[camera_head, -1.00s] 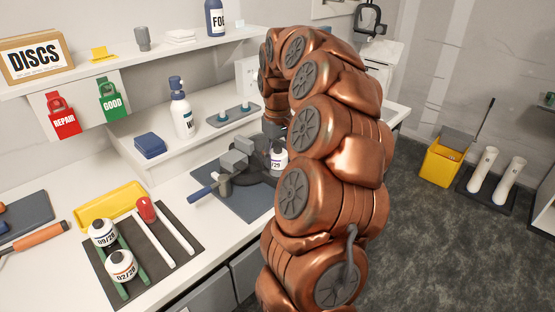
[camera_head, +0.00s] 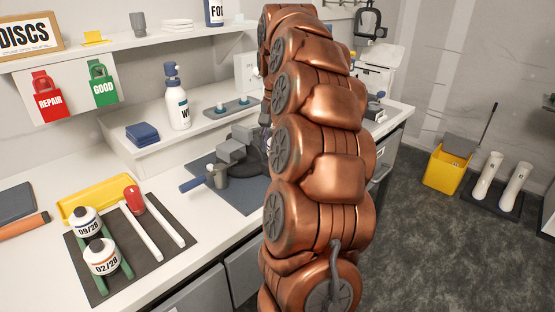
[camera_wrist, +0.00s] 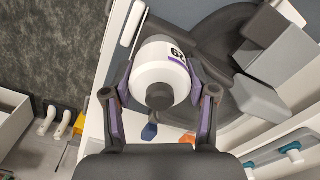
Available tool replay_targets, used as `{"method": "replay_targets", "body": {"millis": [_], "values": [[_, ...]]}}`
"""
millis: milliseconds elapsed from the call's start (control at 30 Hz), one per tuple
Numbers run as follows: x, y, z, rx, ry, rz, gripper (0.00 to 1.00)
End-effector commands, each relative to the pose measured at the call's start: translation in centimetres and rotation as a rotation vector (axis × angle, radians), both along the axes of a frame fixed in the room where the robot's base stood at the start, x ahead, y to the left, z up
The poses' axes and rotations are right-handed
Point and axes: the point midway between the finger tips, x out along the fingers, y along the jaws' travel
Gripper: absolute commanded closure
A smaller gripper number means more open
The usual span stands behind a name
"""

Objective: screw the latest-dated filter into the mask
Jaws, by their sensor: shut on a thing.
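My gripper (camera_wrist: 160,84) is shut on a white filter (camera_wrist: 152,56) with a purple band, one finger on each side. Its label is turned and only partly readable, ending in 29. The dark mask (camera_wrist: 213,33) lies right beside the filter in the wrist view; I cannot tell whether they touch or the threads are engaged. In the head view the mask (camera_head: 253,160) is partly behind my arm, which hides the gripper and nearly all of the held filter. Two other filters, marked 09/28 (camera_head: 86,223) and 02/28 (camera_head: 101,258), stand on green rails at the left.
Grey clamp blocks (camera_head: 232,151) with a blue handle (camera_head: 194,184) stand at the mask on a blue mat (camera_head: 245,196). A pump bottle (camera_head: 177,104) stands on the riser behind.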

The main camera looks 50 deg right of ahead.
Motion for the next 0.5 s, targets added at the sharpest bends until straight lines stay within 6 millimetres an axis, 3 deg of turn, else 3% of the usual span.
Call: {"method": "replay_targets", "body": {"millis": [500], "values": [[0.07, -0.10, -0.52, -0.001, -0.004, -0.563, 0.85]]}}
